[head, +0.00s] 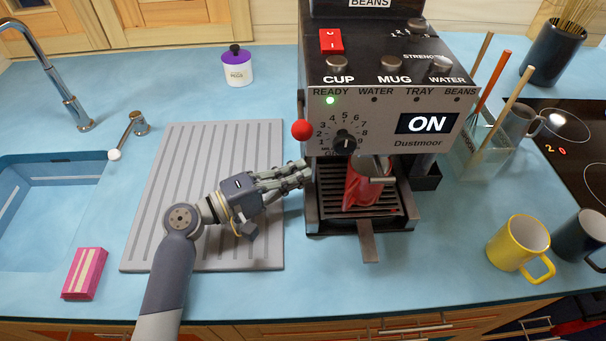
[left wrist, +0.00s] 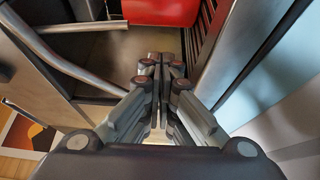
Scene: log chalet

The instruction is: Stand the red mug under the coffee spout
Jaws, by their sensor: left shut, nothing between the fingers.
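The red mug (head: 358,190) is on the slatted drip tray (head: 386,208) of the coffee machine (head: 385,120), below the front panel. A metal bar crosses in front of its upper right part, and the spout itself is hard to make out. My left gripper (head: 306,172) is shut and empty, at the left side of the machine, apart from the mug. In the left wrist view its closed fingertips (left wrist: 161,62) are in the middle, with a red surface, likely the mug (left wrist: 165,10), beyond them at the top. My right gripper is not in view.
A yellow mug (head: 517,247) and a dark mug (head: 585,235) stand at the right. A glass holder with sticks (head: 480,150) is beside the machine. A grey ribbed board (head: 165,190) lies under my left arm. A pink packet (head: 84,274) lies near the sink (head: 45,215).

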